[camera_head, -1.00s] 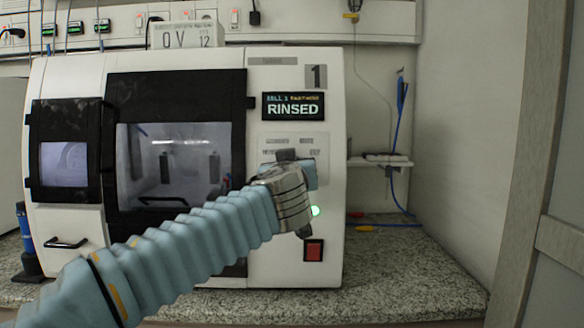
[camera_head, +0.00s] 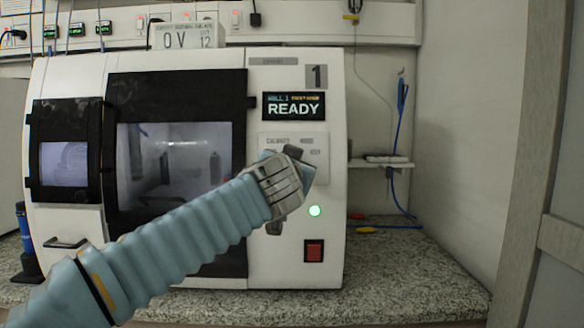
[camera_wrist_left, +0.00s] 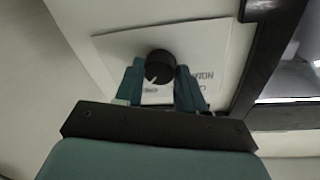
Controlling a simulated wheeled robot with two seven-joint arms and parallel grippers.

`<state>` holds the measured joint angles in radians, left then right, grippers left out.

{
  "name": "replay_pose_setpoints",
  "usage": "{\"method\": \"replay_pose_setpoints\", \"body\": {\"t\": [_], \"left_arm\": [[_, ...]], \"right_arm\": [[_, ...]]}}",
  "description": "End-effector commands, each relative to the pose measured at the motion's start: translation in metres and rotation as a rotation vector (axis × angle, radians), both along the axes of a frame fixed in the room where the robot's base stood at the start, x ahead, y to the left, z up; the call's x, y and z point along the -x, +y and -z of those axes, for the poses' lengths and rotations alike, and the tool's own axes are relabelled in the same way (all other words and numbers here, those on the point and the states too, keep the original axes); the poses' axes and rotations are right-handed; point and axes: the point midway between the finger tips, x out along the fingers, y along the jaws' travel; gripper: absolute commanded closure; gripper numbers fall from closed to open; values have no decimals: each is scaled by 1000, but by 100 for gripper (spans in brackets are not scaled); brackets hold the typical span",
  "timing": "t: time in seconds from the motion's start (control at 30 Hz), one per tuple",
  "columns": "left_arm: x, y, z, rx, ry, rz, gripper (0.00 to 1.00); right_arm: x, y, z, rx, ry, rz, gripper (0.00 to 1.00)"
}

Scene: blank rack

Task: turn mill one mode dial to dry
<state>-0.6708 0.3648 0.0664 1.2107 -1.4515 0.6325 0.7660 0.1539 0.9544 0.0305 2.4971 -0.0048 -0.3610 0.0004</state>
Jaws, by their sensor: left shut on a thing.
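Mill one (camera_head: 297,262) is the white machine marked "1" on the counter. Its screen (camera_head: 293,106) reads READY. In the left wrist view the mode dial (camera_wrist_left: 159,66) is a round black knob with a white pointer mark, on a pale labelled plate (camera_wrist_left: 118,50). My left gripper (camera_wrist_left: 160,72) is shut on the dial, one teal finger on each side. In the head view the gripper (camera_head: 297,163) is tilted in front of the plate and hides the dial. The labels are too small or covered to read which mode the pointer marks. My right gripper is not in view.
The granite counter (camera_head: 410,275) is clear at right, apart from cables at the back.

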Motion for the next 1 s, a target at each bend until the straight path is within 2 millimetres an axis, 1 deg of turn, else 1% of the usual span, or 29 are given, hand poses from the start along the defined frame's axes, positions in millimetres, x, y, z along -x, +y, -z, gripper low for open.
{"method": "replay_pose_setpoints", "body": {"t": [0.2,0.4,0.97,1.0], "left_arm": [[0,0,-1,-126,0,21,92],[0,0,-1,-197,1,32,92],[0,-1,0,-228,0,36,92],[0,-1,0,-228,0,36,55]], "right_arm": [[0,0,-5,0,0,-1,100],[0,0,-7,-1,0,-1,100],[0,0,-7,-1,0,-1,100],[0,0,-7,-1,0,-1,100]]}}
